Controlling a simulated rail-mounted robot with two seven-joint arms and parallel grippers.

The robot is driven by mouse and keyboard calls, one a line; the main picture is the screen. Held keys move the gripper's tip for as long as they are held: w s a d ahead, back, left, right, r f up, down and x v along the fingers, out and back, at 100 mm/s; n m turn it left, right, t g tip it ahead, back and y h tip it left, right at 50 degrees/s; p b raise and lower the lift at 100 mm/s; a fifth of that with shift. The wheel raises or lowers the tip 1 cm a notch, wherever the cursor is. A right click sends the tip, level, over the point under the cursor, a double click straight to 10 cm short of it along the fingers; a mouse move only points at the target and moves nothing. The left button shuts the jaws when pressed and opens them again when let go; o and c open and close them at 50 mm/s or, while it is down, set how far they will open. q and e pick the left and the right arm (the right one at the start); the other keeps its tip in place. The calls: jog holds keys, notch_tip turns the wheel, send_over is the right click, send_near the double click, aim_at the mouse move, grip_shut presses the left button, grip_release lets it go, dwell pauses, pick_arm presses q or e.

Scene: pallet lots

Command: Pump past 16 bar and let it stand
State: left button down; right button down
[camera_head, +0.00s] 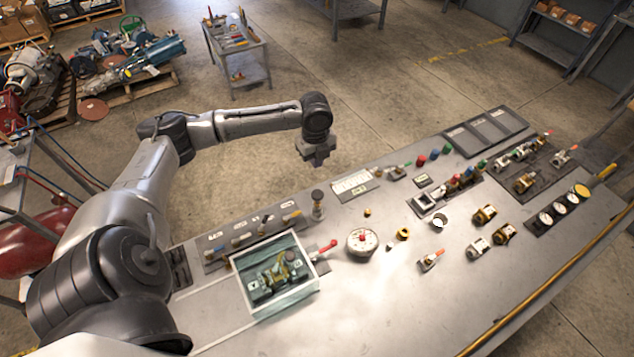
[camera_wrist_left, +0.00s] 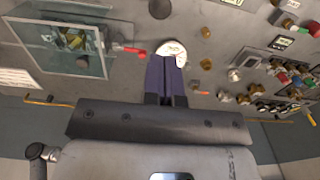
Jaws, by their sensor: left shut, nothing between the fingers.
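A round white-faced gauge (camera_head: 362,242) with a red centre lies on the bench; its reading is too small to tell. It also shows in the left wrist view (camera_wrist_left: 172,47), partly behind my fingertips. A red-ended lever (camera_head: 328,246) sticks out beside a clear box (camera_head: 285,304) with metal fittings inside. The lever (camera_wrist_left: 132,51) and box (camera_wrist_left: 60,62) also show in the left wrist view. My left gripper (camera_head: 317,162) is shut and empty, raised above the bench's far edge and apart from lever and gauge. It also shows in the wrist view (camera_wrist_left: 166,60). My right gripper is not in view.
Loose brass fittings (camera_head: 403,234) and valves (camera_head: 485,214) lie across the bench's middle and right. A dark upright knob (camera_head: 317,195) stands near the far edge. Grey trays (camera_head: 487,131) lie at the far right. The bench's near right surface (camera_head: 450,310) is clear.

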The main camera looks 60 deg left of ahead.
aim_at(316, 193)
pick_arm(q)
notch_tip(316, 193, down, 14)
jog(key=shift+d+r+p, duration=0.1)
jog(key=shift+p, duration=0.3)
dwell(0.4)
jog(key=shift+f, duration=0.2)
notch_tip(316, 193, down, 3)
jog(key=shift+f+b, duration=0.2)
jog(key=shift+b, duration=0.5)
